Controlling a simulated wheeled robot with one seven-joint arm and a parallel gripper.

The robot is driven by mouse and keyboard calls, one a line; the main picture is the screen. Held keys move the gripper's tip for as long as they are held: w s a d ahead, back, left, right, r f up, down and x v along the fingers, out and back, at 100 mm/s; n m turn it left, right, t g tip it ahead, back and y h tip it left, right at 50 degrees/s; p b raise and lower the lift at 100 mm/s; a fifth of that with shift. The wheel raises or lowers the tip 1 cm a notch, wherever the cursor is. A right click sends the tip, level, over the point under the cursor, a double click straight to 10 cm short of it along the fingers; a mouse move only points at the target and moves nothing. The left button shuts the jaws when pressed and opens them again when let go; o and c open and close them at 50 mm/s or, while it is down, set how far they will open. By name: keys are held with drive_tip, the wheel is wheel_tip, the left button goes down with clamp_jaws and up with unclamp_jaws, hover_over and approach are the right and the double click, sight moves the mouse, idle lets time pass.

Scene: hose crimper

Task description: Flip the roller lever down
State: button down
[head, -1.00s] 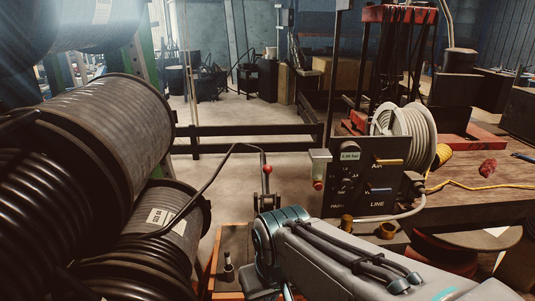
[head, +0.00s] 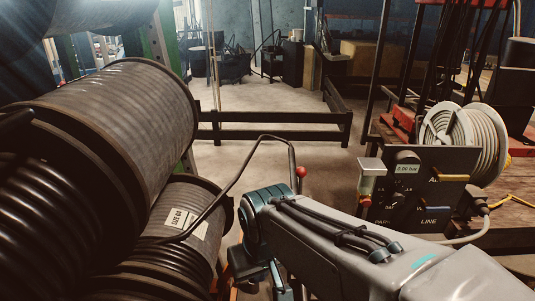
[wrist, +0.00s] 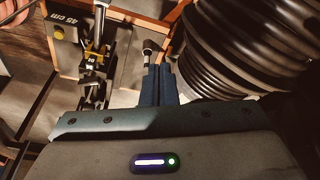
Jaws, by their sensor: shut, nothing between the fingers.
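My gripper (wrist: 160,72) is shut and empty in the wrist view, with its fingertips side by side. A short metal lever with a black end (wrist: 148,47) stands just beyond and slightly left of the fingertips; I cannot tell whether they touch. Left of it is a black clamp mechanism with a yellow part (wrist: 95,58). In the head view a red ball knob (head: 300,172) shows above my arm; the lever's lower part is hidden. I cannot tell which of these is the roller lever.
Large hose reels (head: 120,105) fill the left side, close to my arm. A black hose (head: 225,185) arches from a lower reel towards the red knob. A control panel (head: 420,195) reading 0.00 bar stands at right. Open floor lies beyond a low rail (head: 270,135).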

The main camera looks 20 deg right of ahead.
drive_tip(key=shift+d, duration=0.1)
drive_tip(key=w+d+r+m+h+p, duration=0.1)
drive_tip(key=w+d+r, duration=0.2)
drive_tip(key=w, duration=0.4)
drive_tip(key=w+d+r+m, duration=0.1)
drive_tip(key=w+d+r, duration=0.2)
drive_tip(key=w, duration=0.4)
drive_tip(key=w+d+r+m+h+p, duration=0.1)
drive_tip(key=w+d+r, duration=0.2)
drive_tip(key=w, duration=0.5)
drive_tip(key=w+d+m, duration=0.2)
drive_tip(key=w+d, duration=0.4)
drive_tip(key=d, duration=0.4)
drive_tip(key=w+d+f+m+p, duration=0.1)
drive_tip(key=w+d, duration=0.5)
drive_tip(key=d, duration=0.5)
drive_tip(key=shift+w+f+m+g, duration=0.3)
drive_tip(key=shift+m, duration=0.1)
